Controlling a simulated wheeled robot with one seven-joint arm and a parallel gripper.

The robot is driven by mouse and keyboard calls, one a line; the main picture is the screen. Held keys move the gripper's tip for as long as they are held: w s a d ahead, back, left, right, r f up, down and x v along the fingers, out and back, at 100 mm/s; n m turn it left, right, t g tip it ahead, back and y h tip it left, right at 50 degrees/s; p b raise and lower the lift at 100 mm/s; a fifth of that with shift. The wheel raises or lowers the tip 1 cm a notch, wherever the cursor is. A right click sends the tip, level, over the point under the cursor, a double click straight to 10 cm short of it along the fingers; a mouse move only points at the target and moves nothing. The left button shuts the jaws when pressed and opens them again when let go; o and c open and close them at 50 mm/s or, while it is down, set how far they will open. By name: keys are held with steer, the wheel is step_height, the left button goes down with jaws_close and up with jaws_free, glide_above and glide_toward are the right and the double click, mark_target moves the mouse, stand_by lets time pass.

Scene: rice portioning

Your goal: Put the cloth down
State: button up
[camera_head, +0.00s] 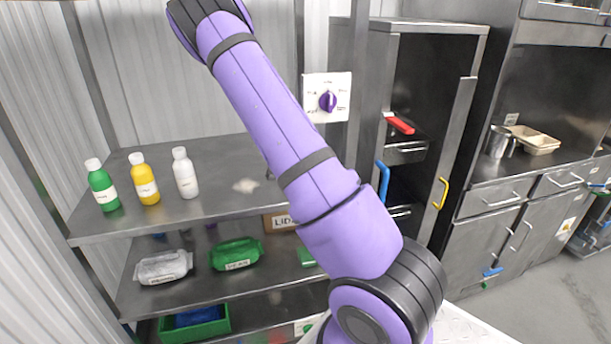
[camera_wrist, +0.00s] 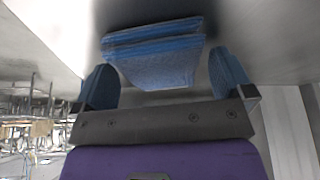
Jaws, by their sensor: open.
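A folded blue cloth (camera_wrist: 155,52) shows in the wrist view, just ahead of and between the fingertips. It is against a grey surface (camera_wrist: 60,35), with a dark shadow around it. My gripper (camera_wrist: 160,68) is open, with one blue-padded finger on each side of the cloth and a visible gap at both sides. Whether the cloth's hidden underside touches the gripper I cannot tell. In the head view my gripper is out of the picture, beyond the upper left end of my purple arm.
Green (camera_head: 104,187), yellow (camera_head: 145,180) and white (camera_head: 185,174) bottles stand on the steel shelf's top (camera_head: 225,150), near a pale patch (camera_head: 245,186). Wrapped packs (camera_head: 236,254) and a green crate (camera_head: 220,322) with blue contents sit below. A dark open cabinet (camera_head: 435,75) stands at right.

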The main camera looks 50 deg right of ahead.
steer(key=v, duration=1.2)
steer(key=shift+r, duration=0.1)
